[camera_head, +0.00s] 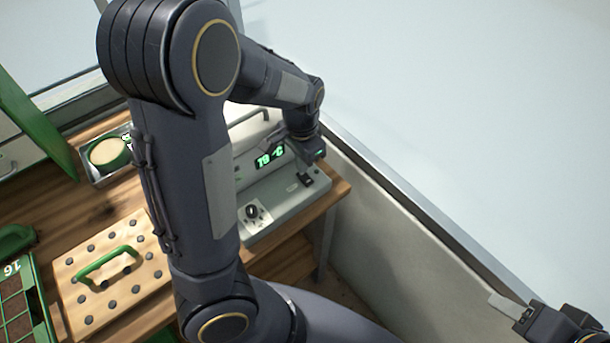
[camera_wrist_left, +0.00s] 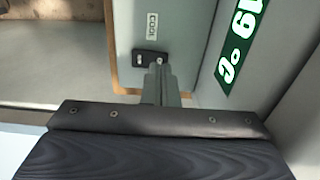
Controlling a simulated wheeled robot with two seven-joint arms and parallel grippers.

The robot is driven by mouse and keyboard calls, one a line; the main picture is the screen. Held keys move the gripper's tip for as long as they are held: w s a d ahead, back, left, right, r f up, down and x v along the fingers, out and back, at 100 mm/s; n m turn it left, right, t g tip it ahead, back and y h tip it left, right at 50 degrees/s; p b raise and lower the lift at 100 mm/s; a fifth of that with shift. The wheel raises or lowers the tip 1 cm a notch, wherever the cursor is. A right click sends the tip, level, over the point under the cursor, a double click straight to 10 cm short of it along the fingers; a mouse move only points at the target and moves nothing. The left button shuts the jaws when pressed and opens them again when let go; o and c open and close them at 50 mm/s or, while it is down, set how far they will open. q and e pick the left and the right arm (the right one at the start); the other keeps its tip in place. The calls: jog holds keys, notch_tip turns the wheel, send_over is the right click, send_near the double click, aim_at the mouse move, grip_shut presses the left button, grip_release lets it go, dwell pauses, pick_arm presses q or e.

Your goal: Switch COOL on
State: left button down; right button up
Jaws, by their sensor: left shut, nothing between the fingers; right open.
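The COOL label (camera_wrist_left: 152,25) is on a pale grey control box (camera_head: 288,205), just beside a small black switch (camera_wrist_left: 144,57). In the head view the switch (camera_head: 306,181) is small, and its lever position cannot be told. My left gripper (camera_wrist_left: 159,70) is shut and empty, its fingertips right at the switch and covering part of it; I cannot tell if they touch. In the head view my left gripper (camera_head: 303,170) points down over the box's right end. My right gripper (camera_head: 508,303) is open at the lower right, away from the box.
A black knob (camera_head: 252,212) sits on the box's left part. A wooden board with a green handle (camera_head: 105,265) and a tin (camera_head: 108,153) are on the wooden bench. A pale wall (camera_head: 385,215) runs beside the box.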

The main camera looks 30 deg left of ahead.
pick_arm(q)
jog(key=shift+f+b, duration=0.8)
jog(key=shift+f, duration=0.2)
dwell(0.8)
jog(key=shift+r, duration=0.1)
notch_tip(320, 180, up, 7)
jog(key=p, duration=0.6)
jog(key=shift+p, duration=0.3)
